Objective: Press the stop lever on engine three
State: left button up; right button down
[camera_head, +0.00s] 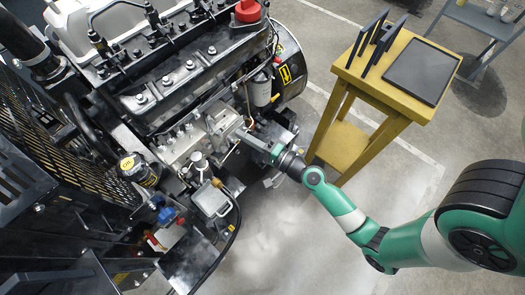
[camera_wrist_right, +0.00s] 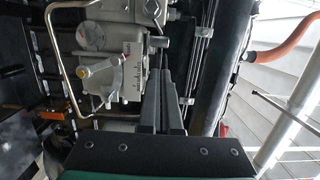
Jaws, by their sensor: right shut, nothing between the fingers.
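The diesel engine (camera_head: 185,75) fills the upper left of the head view; I see no number on it. My right gripper (camera_head: 241,133) reaches its near side from the right. In the right wrist view its shut, empty fingers (camera_wrist_right: 160,52) point up along a grey pump housing. A short metal pin or lever end (camera_wrist_right: 158,42) is at the fingertips; I cannot tell if they touch. A pale lever-like arm (camera_wrist_right: 98,76) with an orange tip is on the housing to their left. I cannot tell which part is the stop lever. My left gripper is out of view.
A yellow stand (camera_head: 342,147) with a dark tablet (camera_head: 422,70) is right of the engine. A black mesh guard (camera_head: 45,150) is at the left. In the wrist view, a bent metal pipe (camera_wrist_right: 58,60) and an orange hose (camera_wrist_right: 285,45) flank the fingers. The floor below the stand is clear.

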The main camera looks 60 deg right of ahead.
jog(key=s+a, duration=0.6)
jog(key=s, duration=0.1)
jog(key=shift+s, duration=0.3)
